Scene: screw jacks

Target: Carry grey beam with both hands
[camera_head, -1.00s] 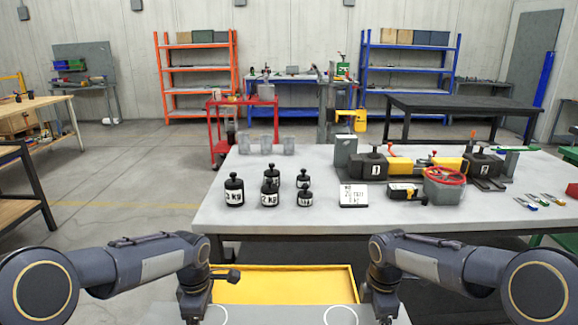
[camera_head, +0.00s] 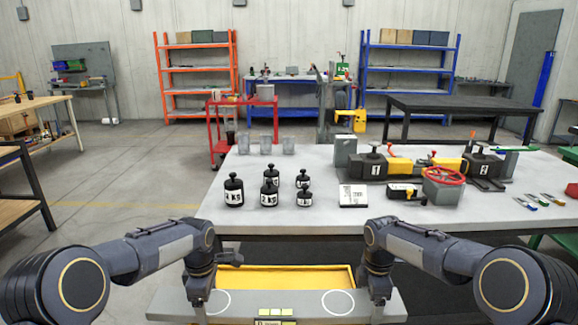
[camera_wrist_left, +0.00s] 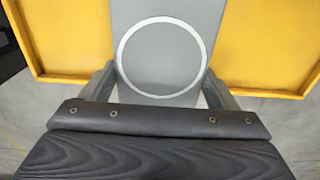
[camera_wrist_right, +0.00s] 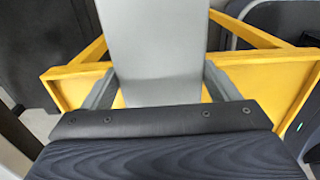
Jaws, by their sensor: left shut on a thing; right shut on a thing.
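The grey beam (camera_head: 270,304) spans the bottom of the head view, between my two arms. It has two white circles on top and yellow-green marks at its middle front. My left gripper (camera_wrist_left: 160,85) is shut on the beam's left end; the white circle lies just beyond its fingers in the left wrist view. My right gripper (camera_wrist_right: 160,88) is shut on the right end, with the beam (camera_wrist_right: 155,50) between its fingers in the right wrist view. In the head view the fingertips are mostly hidden by my wrists. The beam looks about level.
A yellow tray (camera_head: 295,268) lies below and beyond the beam. Behind it stands a grey table (camera_head: 235,215) with several black weights (camera_head: 270,192), a white card (camera_head: 353,195), screw jacks (camera_head: 372,167) with a red handwheel (camera_head: 445,176), and small tools at right.

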